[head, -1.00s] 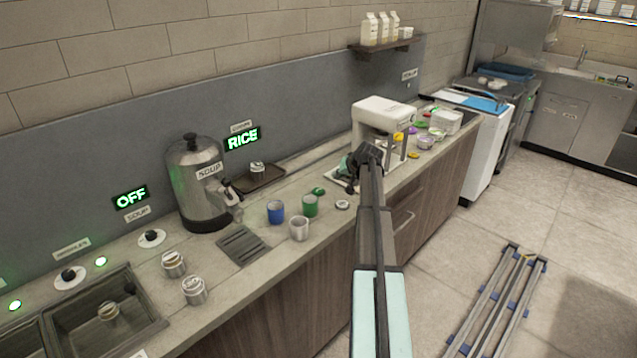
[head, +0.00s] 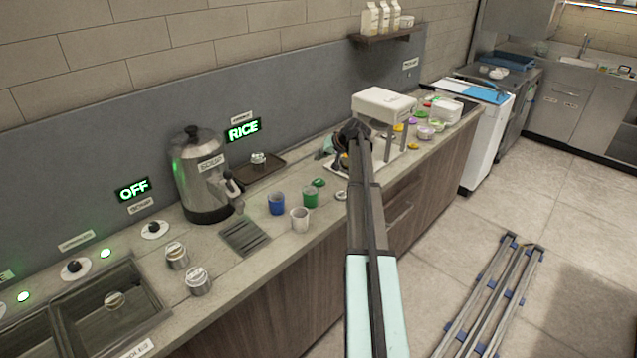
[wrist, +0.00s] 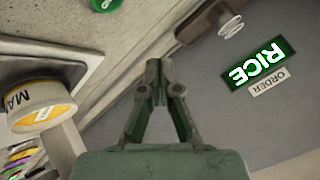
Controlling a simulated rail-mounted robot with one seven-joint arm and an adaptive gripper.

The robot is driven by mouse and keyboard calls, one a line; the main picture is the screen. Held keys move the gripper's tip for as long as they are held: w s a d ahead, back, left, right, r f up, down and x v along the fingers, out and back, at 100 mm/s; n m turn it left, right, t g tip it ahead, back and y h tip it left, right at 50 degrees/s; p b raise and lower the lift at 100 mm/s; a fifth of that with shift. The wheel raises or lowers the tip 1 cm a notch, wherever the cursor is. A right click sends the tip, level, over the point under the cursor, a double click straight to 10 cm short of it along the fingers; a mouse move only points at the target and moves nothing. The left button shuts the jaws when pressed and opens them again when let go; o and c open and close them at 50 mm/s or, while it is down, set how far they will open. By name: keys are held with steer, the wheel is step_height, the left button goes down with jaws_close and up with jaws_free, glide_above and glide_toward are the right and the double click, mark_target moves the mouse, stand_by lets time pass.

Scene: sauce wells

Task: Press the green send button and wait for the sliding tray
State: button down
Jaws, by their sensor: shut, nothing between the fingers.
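My gripper (wrist: 160,80) is shut and empty in the wrist view, above the counter. In the head view my gripper (head: 353,130) is small and dark, left of the white stand. A dark tray (head: 270,176) lies against the back wall under the green RICE display (head: 243,130), with a small pale item on it. It also shows in the wrist view (wrist: 190,28), ahead and right of my fingertips. A small green disc (head: 319,182) lies by the green cup; I cannot tell whether it is a button or a lid. I cannot make out any send label.
A white stand (head: 385,102) is close right of my gripper. A labelled white container (wrist: 40,105) is left in the wrist view. Green (head: 310,197), blue (head: 276,204) and pale (head: 299,219) cups stand on the counter. A soup urn (head: 203,185) stands farther left.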

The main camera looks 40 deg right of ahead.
steer(key=b, duration=0.2)
glide_above(320, 182)
step_height(320, 182, down, 7)
steer(key=shift+w, duration=0.1)
steer(key=shift+f+b, duration=0.35)
steer(key=shift+f, duration=0.3)
stand_by(0.9)
steer(key=shift+f+b, duration=0.45)
